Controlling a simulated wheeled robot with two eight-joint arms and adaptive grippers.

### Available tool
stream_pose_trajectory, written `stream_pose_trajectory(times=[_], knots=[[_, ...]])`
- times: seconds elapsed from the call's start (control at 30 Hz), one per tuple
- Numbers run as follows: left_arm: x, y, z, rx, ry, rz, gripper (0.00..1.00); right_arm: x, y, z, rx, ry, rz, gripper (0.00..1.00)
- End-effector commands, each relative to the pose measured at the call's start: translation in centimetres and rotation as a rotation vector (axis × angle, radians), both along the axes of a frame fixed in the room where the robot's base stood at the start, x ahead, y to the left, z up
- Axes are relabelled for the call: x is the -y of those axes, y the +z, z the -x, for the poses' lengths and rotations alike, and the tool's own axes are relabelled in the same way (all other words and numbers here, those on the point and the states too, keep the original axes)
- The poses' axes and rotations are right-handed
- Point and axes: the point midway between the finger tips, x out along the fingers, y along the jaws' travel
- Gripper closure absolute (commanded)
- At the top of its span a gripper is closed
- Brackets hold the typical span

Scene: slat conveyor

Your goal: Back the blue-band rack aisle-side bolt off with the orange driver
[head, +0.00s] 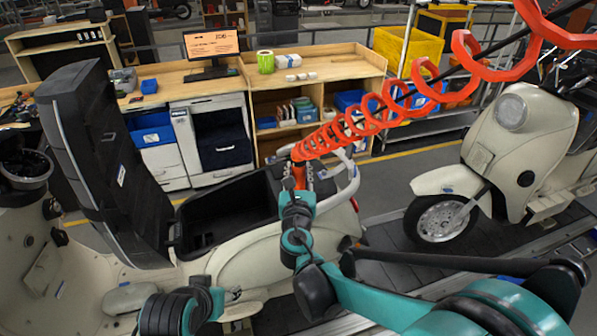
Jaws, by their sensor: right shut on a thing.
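The orange driver (299,174) hangs at the lower end of a red coiled hose (421,80). My right gripper (300,186) is shut on it, over the rear of the near cream scooter (250,260). A pale tubular rear rack (350,182) curves just right of and behind the driver. I cannot make out a blue band on it, and the aisle-side bolt is hidden or too small to see. I cannot tell whether the driver's tip touches anything. Of my left arm only a dark and teal link shows at the bottom; its gripper is out of view.
The scooter's black seat (100,150) stands raised beside the open storage bin (228,215). A second cream scooter (520,150) stands at right on the dark slat conveyor (390,262). Behind are a wooden workbench (330,66) with a monitor and a yellow crate (408,55).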

Motion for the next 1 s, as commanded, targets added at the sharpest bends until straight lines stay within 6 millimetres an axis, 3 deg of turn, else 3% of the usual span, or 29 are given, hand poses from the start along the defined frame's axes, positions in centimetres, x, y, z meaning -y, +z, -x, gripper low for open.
stream_pose_trajectory(times=[0.77, 1.0], knots=[[0.0, 0.9, 0.0, 0.0, 0.0, 0.0, 0.45, 0.0, 1.4, 0.0, 0.0, 0.0, 0.0, 1.0], [0.0, 2.2, 0.0, 0.0, 0.0, 0.0, 0.45, 0.0, 3.1, 0.0, 0.0, 0.001, 0.0, 1.0]])
